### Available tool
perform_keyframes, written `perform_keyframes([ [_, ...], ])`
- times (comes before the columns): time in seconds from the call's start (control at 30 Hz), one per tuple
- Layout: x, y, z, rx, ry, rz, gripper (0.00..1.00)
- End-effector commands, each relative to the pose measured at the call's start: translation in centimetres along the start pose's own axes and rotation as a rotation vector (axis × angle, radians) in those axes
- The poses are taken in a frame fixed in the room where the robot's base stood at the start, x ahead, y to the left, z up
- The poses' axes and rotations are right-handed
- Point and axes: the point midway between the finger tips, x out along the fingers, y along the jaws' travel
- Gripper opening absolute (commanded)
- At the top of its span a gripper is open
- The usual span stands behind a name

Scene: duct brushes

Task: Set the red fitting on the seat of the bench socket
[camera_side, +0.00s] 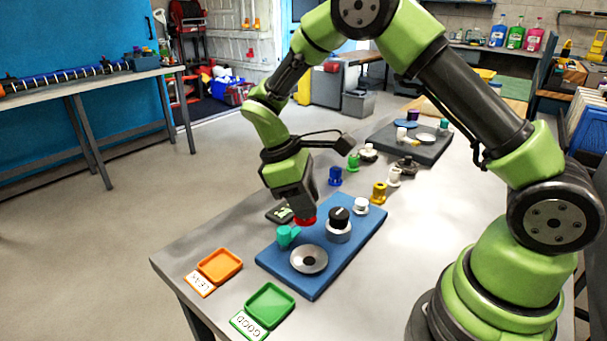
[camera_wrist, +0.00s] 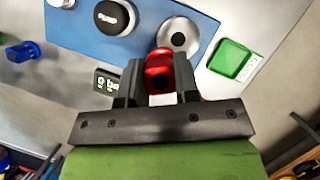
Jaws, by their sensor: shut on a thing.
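My gripper (camera_wrist: 160,84) is shut on the red fitting (camera_wrist: 159,62), which sits between its two fingers in the wrist view. In the side view the red fitting (camera_side: 304,221) shows just below my gripper, above the far left part of the blue board (camera_side: 322,278). A round metal dish with a dark centre (camera_side: 309,259), which looks like the bench socket, is on the board toward the near side. It also shows in the wrist view (camera_wrist: 180,33), just beyond the red fitting. I cannot tell the height of the fitting above the board.
A teal fitting (camera_side: 287,236) and a black-topped knob (camera_side: 338,217) stand on the board. An orange tray (camera_side: 220,265) and a green tray (camera_side: 269,304) lie near the bench edge. Blue (camera_side: 336,176) and yellow (camera_side: 379,193) fittings stand behind. A small display (camera_side: 281,212) lies beside the board.

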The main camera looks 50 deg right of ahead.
Motion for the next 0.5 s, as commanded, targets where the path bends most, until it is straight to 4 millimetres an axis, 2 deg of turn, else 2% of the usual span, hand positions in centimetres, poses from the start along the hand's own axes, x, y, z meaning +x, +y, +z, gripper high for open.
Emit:
perform_keyframes([
  [0.03, 0.0, -0.9, 0.4, 0.040, 0.000, -0.017, 0.04],
  [0.17, 0.2, -2.1, 1.0, 0.111, 0.001, -0.044, 0.04],
  [0.37, 1.2, -2.4, 0.7, 0.130, -0.001, -0.053, 0.04],
  [0.5, 2.7, -2.4, 0.1, 0.129, -0.002, -0.052, 0.04],
])
